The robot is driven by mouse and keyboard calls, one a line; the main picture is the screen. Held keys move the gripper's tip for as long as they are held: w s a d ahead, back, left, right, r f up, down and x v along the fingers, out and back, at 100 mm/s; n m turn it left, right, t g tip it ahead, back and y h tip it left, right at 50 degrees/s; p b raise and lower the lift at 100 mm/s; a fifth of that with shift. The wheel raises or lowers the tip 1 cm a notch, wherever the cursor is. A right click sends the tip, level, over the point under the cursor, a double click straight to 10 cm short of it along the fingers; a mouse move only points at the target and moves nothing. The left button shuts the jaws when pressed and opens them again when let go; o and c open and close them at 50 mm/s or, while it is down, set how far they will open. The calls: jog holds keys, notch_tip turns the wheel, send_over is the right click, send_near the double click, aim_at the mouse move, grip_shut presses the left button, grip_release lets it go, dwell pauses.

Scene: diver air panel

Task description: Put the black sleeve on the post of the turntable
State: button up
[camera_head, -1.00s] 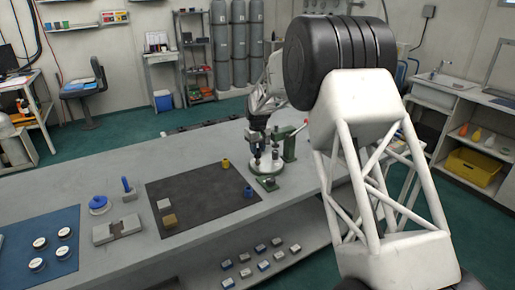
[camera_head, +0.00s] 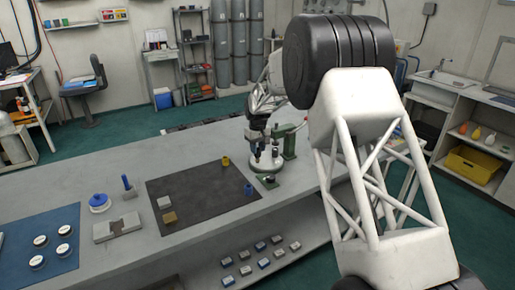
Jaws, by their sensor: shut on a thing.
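The turntable (camera_head: 267,169) is a pale round disc with a dark rim and upright grey and white parts on it. It stands near the bench's far edge, right of the dark mat. My gripper (camera_head: 256,153) points down over its left part. It is shut on a small dark piece, which looks like the black sleeve; sleeve and dark fingers are hard to tell apart at this size. The fingers hide part of the disc, and I cannot make out the post under them or whether the sleeve touches it.
A green stand (camera_head: 289,144) rises close behind the turntable at right, and a small green block (camera_head: 268,181) sits in front. The dark mat (camera_head: 200,190) holds a yellow piece (camera_head: 225,160), a blue piece (camera_head: 248,190) and two small blocks.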

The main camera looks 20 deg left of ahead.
jog(key=shift+f, duration=0.8)
dwell(1.0)
jog(key=o, duration=1.4)
jog(key=shift+c, duration=0.2)
jog(key=shift+r, duration=0.2)
jog(key=shift+r, duration=3.6)
